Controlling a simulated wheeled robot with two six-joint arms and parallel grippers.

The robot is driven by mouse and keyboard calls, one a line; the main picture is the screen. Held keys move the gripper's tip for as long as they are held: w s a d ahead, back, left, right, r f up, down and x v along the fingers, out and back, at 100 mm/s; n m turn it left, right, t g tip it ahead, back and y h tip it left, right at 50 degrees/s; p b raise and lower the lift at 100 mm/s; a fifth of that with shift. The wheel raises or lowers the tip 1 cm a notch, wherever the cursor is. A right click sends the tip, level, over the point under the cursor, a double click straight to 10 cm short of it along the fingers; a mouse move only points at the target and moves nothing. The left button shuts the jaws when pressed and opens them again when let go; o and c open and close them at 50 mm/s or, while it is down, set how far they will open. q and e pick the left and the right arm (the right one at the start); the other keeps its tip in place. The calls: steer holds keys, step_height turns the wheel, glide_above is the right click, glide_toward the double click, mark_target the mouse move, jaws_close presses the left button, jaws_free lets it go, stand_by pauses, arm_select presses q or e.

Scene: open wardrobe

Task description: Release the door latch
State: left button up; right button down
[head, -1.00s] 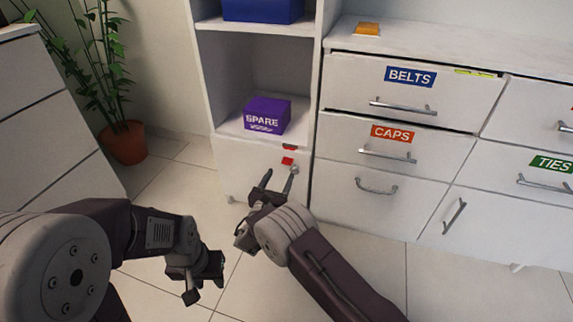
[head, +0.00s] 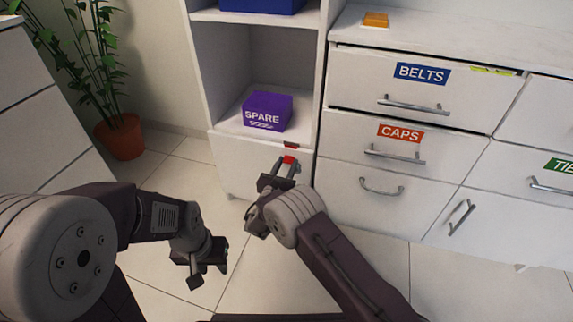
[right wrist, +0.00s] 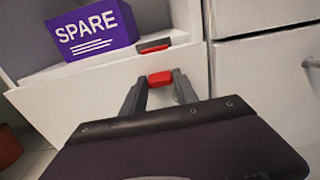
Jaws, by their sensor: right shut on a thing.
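The red door latch (head: 289,160) is on the white door panel (head: 233,165) below the purple SPARE box; it also shows in the right wrist view (right wrist: 160,79). My right gripper (head: 286,165) is at the panel's upper right, shut on the red latch, with one grey finger on each side of it; its fingers also show in the right wrist view (right wrist: 159,88). A dark red slotted piece (right wrist: 154,46) sits just above the latch on the panel's top edge. My left gripper (head: 207,268) hangs over the floor, away from the door, empty and seemingly open.
The purple SPARE box (head: 267,111) stands on the shelf right above the panel. White drawers (head: 395,150) with bar handles stand close on the right. A potted plant (head: 120,137) is at the left. The tiled floor in front is clear.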

mark_target(286, 153)
steer(key=shift+s+a+r+g+y+p, duration=0.1)
steer(key=shift+r+g+y+p, duration=0.9)
steer(key=shift+p, duration=3.3)
steer(key=shift+s+a+r+g+y+p, duration=0.15)
steer(key=shift+r+g+p, duration=0.8)
steer(key=shift+g+p, duration=2.45)
steer(key=shift+s+d+r+g+y+p, duration=0.1)
steer(key=shift+r+g+y+p, duration=0.65)
steer(key=shift+p, duration=4.4)
steer(key=shift+r, duration=0.25)
steer(key=c, duration=0.9)
jaws_free()
steer(key=shift+c, duration=0.2)
steer(key=p+v, duration=0.4)
steer(key=v, duration=0.5)
